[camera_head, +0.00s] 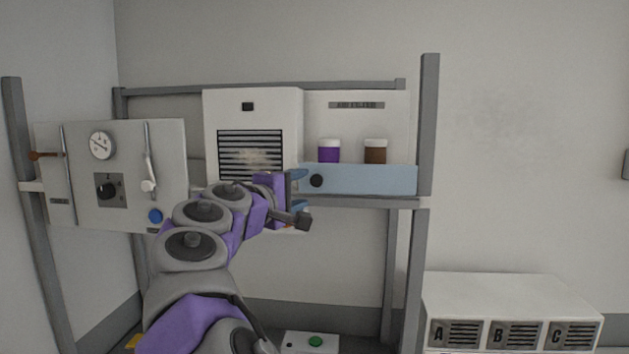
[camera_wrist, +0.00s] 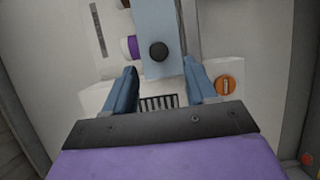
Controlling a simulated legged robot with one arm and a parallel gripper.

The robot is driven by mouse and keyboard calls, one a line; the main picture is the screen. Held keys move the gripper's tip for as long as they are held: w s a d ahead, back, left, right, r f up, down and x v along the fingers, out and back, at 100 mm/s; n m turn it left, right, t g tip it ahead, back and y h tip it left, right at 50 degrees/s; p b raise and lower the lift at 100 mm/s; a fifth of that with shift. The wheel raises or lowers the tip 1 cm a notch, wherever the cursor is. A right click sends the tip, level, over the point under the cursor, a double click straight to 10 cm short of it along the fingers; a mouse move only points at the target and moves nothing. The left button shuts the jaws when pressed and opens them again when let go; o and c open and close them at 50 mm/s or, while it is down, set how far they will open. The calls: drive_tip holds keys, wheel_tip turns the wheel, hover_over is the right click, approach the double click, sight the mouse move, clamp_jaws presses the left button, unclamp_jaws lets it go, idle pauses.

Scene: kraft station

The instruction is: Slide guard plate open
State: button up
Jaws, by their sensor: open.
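The guard plate (camera_head: 375,180) is a light blue panel in front of a shelf on the right of the rack. Its round black knob (camera_head: 317,180) is at its left end. My gripper (camera_head: 298,189) is open at the left end of the plate, close to the knob. In the wrist view, the plate (camera_wrist: 158,18) runs up from the centre. The knob (camera_wrist: 158,52) shows just beyond the gap between the two blue fingers of my gripper (camera_wrist: 160,69). I cannot tell whether either finger touches it.
Purple (camera_head: 329,153) and brown (camera_head: 375,155) jars stand behind the plate. A white vented unit (camera_head: 215,115) is left of it. A control panel (camera_head: 170,175) with gauge and handles is further left. A white cabinet (camera_head: 510,285) labelled A, B, C stands lower right. An orange knob (camera_wrist: 229,85) shows in the wrist view.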

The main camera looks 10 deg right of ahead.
sight(314, 183)
drive_tip(key=x, duration=0.5)
drive_tip(key=shift+w+a+p, duration=0.35)
drive_tip(key=shift+w+d, duration=0.4)
drive_tip(key=shift+d, duration=0.45)
drive_tip(key=shift+a, duration=0.2)
drive_tip(key=c, duration=0.6)
clamp_jaws()
drive_tip(key=shift+f, duration=0.1)
